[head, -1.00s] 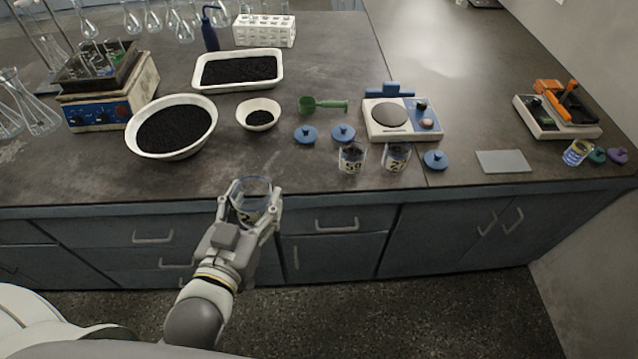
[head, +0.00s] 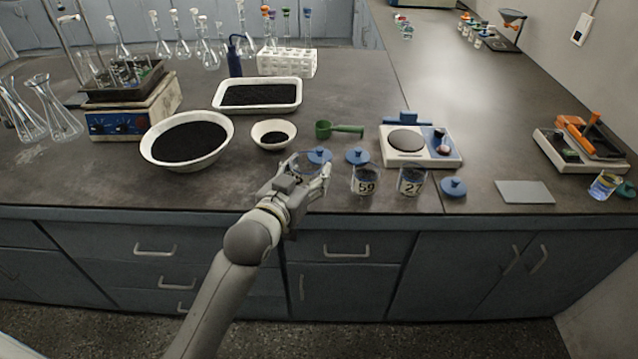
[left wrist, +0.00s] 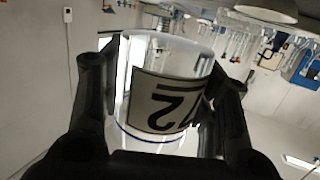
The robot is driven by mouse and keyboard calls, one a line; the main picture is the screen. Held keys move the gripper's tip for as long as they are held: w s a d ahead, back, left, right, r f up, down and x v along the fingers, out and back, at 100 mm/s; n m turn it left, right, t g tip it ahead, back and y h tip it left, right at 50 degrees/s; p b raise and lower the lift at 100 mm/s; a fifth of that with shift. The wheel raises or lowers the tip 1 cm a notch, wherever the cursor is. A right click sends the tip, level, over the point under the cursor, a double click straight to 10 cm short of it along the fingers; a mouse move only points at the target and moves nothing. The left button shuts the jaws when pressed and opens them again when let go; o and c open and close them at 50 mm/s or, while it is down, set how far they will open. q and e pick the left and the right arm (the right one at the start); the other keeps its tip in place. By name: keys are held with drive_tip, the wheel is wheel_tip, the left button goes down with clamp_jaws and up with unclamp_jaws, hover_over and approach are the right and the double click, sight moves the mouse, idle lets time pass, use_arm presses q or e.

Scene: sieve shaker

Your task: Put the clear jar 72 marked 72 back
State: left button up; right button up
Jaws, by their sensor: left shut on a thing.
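The clear jar marked 72 (left wrist: 165,100) is between the two fingers of my left gripper (head: 306,176), which is shut on it. In the left wrist view its dark-framed label appears upside down, and the clear wall looks empty. In the head view the gripper holds the jar over the bench's front part, left of the jar marked 59 (head: 365,182); fingers hide much of it. I cannot tell whether its base touches the bench. The jar marked 27 (head: 411,183) stands right of jar 59, both with dark contents. My right gripper is not in view.
Blue lids (head: 357,156) lie behind the jars, another (head: 453,187) to the right. A balance (head: 421,148), green scoop (head: 338,130), small bowl (head: 273,144) and large bowl (head: 157,160) of black grains stand around. The bench front left of the gripper is clear.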

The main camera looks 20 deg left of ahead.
use_arm(q)
drive_tip(key=w+f, duration=0.2)
drive_tip(key=w, duration=0.1)
drive_tip(key=w+f, duration=0.5)
drive_tip(key=w, duration=0.2)
drive_tip(key=shift+a+f, duration=0.3)
drive_tip(key=shift+a, duration=0.1)
drive_tip(key=shift+w+f+b, duration=0.35)
drive_tip(key=shift+w+f, duration=0.15)
drive_tip(key=shift+f, duration=0.15)
wheel_tip(320, 180, down, 3)
drive_tip(key=shift+r, duration=0.1)
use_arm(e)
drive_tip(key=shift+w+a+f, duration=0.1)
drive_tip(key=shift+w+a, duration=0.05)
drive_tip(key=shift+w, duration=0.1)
use_arm(q)
drive_tip(key=shift+f, duration=0.2)
drive_tip(key=o, duration=1.1)
drive_tip(key=shift+o, duration=0.2)
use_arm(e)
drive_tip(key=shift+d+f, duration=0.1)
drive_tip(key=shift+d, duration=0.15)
